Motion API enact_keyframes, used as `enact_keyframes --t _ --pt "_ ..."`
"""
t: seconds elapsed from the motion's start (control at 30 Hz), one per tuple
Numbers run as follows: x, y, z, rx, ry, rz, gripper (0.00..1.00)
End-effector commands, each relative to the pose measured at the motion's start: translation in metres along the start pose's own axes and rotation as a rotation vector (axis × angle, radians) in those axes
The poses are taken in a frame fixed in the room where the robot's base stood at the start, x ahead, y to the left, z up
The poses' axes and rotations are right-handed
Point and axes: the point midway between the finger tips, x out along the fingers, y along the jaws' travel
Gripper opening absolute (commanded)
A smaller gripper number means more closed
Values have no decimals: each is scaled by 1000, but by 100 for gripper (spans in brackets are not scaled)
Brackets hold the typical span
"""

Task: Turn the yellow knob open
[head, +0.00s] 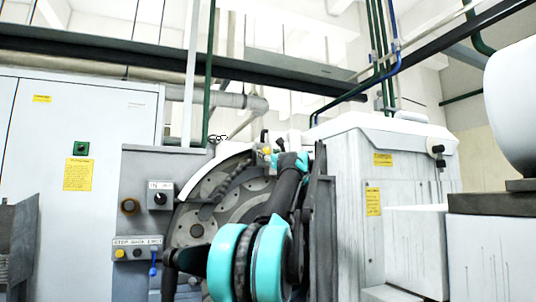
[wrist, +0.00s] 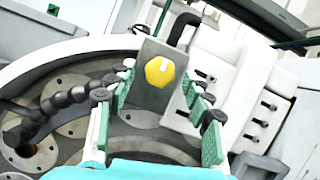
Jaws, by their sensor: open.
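The yellow knob (wrist: 160,72) is faceted, with a pale mark on its face. It sits on a grey upright plate (wrist: 152,98) in the wrist view. My gripper (wrist: 159,80) is open, with one green-padded finger on either side of the knob in the picture. I see gaps between the knob and both pads; whether the fingertips reach its depth I cannot tell. In the head view the knob is a small yellow spot (head: 267,151) just left of my gripper (head: 276,154), above the round grinder disc (head: 222,200).
A black segmented hose (wrist: 62,103) curves over the disc at left. A black bent handle (wrist: 183,26) rises behind the knob plate. A white housing (wrist: 235,75) with black fittings stands to the right. A grey control panel (head: 135,188) with switches is left in the head view.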

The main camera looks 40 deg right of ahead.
Motion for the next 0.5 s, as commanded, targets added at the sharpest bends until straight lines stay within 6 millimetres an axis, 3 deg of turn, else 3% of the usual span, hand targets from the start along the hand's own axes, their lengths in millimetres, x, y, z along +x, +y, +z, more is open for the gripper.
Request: enact_keyframes --t 0.17,0.43,0.5 --pt "10 1 0 1 0 1 51" --pt "11 1 0 1 0 1 51" --pt "11 0 0 1 0 1 45"
